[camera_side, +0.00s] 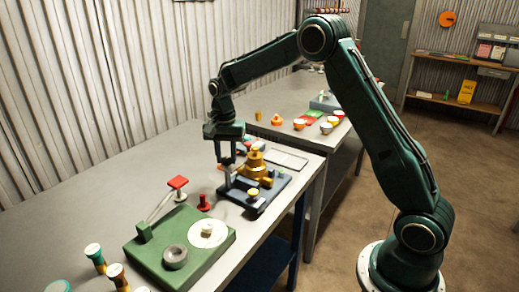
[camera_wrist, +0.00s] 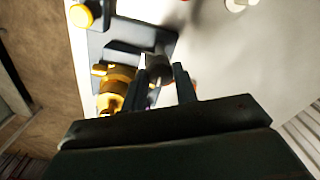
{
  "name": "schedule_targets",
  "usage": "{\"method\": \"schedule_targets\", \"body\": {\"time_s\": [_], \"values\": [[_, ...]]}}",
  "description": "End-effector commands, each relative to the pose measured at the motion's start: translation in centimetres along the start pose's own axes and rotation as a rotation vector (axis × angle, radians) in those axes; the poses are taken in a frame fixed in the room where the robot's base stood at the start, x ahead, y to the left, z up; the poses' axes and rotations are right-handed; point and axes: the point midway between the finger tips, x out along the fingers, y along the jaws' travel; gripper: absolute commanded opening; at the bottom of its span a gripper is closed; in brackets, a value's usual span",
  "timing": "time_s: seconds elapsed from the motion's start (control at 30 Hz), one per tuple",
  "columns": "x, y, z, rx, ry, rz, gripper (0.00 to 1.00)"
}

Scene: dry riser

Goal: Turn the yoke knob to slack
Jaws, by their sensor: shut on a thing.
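A brass-yellow valve body (camera_side: 256,163) stands on a dark blue base plate (camera_side: 268,194) on the bench. It also shows in the wrist view (camera_wrist: 116,84), left of my fingers. My gripper (camera_side: 227,180) points down at the plate's left side. In the wrist view my gripper (camera_wrist: 162,78) has its fingers closed around a dark round knob (camera_wrist: 158,64), which looks like the yoke knob. Fingers hide part of the knob, and I cannot read its turn position. A round yellow knob (camera_side: 253,192) sits at the plate's front, apart from my gripper.
A green fixture (camera_side: 160,262) with a white disc (camera_side: 208,233) stands in front. A red-topped part (camera_side: 178,183) and a small red knob (camera_side: 204,203) are left of the plate. A flat tray (camera_side: 287,158) lies behind. The bench's left side is mostly clear.

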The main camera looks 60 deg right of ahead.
Motion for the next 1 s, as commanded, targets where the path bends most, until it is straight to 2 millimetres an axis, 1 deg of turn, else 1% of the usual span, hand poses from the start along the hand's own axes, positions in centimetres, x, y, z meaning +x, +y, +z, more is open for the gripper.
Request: {"method": "schedule_targets", "body": {"time_s": [1.0], "values": [[-0.06,-0.01,-0.06,-0.942,0.002,-0.001,0.06]]}}
